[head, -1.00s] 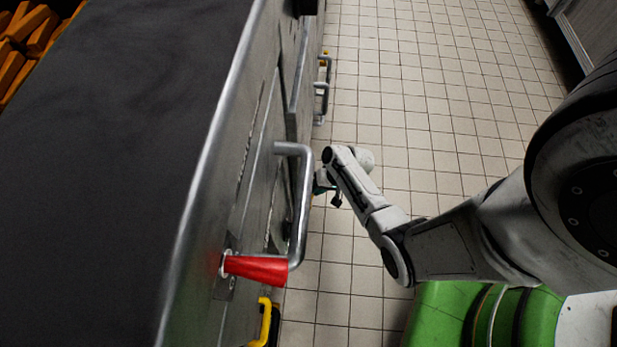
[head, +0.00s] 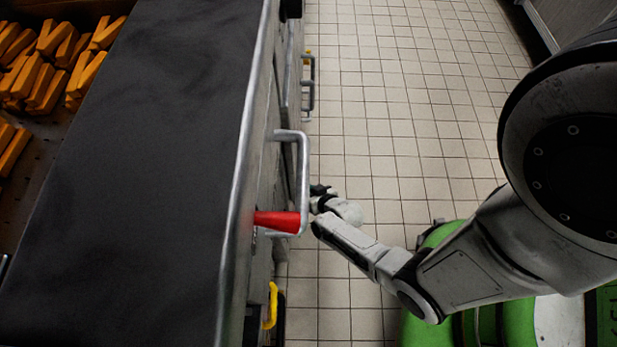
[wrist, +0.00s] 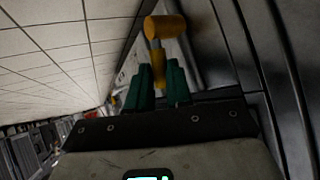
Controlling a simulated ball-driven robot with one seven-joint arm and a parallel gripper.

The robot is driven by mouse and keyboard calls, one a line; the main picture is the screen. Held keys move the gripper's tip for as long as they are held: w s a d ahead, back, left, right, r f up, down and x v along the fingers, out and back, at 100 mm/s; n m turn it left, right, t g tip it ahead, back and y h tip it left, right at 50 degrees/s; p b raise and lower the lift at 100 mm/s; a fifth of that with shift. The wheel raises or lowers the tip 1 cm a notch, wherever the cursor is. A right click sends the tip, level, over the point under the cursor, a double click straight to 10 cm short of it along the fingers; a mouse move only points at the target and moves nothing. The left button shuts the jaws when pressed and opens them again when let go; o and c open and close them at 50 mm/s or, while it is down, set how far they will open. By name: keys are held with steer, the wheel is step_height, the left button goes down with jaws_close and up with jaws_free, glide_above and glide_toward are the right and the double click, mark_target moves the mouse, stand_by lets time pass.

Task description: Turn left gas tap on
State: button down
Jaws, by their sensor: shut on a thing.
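In the wrist view, a yellow-orange tap handle (wrist: 165,28) with a thick cylindrical end and a thin stem stands between the two green fingers of my gripper (wrist: 160,78). The fingers are shut on the stem; the cylindrical end sticks out beyond the fingertips. In the head view my gripper (head: 322,192) is low beside the counter front, just right of a metal bar handle, partly hidden by my arm. The held tap handle cannot be made out there. I cannot tell from the frames which tap is the left one.
A red handle (head: 277,221) sticks out from the counter front near the metal bar handle (head: 304,175). A yellow handle (head: 271,305) is lower and nearer. The dark countertop (head: 150,150) is on the left, with orange pieces (head: 40,75) beyond. Tiled floor (head: 400,120) is clear on the right.

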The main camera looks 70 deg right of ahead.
steer(key=shift+s+a+f+n+t+h+b, duration=0.15)
steer(key=shift+a+n+t+h+b, duration=0.25)
steer(key=shift+h+b, duration=0.35)
steer(key=shift+s+a+f+n+t+h+b, duration=0.2)
steer(key=shift+a+t+h+b, duration=0.3)
steer(key=shift+h+b, duration=0.25)
steer(key=shift+r, duration=0.1)
steer(key=c, duration=1)
jaws_free()
steer(key=shift+c, duration=0.2)
steer(key=p+v, duration=0.3)
steer(key=v, duration=0.7)
steer(key=shift+s+a+r+p, duration=0.2)
steer(key=shift+s+p, duration=0.05)
steer(key=shift+p, duration=0.1)
